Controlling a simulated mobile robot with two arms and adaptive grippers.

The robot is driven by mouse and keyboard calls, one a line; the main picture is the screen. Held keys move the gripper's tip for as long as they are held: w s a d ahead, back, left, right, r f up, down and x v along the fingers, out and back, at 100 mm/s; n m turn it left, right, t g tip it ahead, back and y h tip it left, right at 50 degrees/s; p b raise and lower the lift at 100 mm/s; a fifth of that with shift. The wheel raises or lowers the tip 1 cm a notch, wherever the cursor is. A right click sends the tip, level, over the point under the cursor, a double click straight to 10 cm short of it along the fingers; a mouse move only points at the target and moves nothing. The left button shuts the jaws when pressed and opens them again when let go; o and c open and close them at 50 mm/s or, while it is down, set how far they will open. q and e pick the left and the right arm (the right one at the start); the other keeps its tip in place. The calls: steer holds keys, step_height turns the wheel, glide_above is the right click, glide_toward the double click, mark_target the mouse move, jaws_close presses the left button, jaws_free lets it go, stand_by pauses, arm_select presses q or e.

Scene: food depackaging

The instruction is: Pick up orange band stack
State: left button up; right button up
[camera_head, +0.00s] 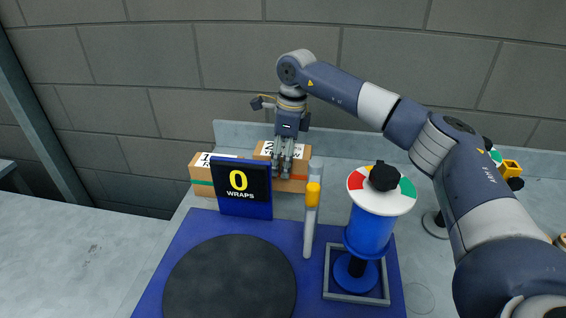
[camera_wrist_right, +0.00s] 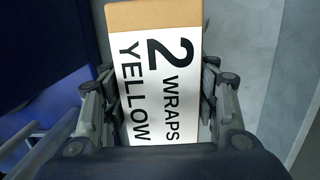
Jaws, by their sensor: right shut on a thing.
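A cardboard box stack (camera_head: 297,170) with a white label stands behind the sign, with an orange strip low on its front. In the right wrist view the box (camera_wrist_right: 165,95) reads "2 WRAPS YELLOW". My right gripper (camera_head: 284,170) reaches down over it from above and is shut on it. In the right wrist view its fingers lie along both sides of the box. The box's lower part is partly hidden by the sign and fingers. My left gripper is not in view.
A second box (camera_head: 203,178) with a green band stands just left. A blue sign (camera_head: 244,190) reading "0 WRAPS" stands in front. A black turntable (camera_head: 230,280), a grey post with a yellow part (camera_head: 311,215) and a blue wrap roll (camera_head: 369,232) are nearer. A wall rises behind.

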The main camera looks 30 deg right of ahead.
step_height(320, 180, up, 12)
steer(key=p, duration=0.7)
steer(key=shift+r+p, duration=0.2)
steer(key=shift+p, duration=0.2)
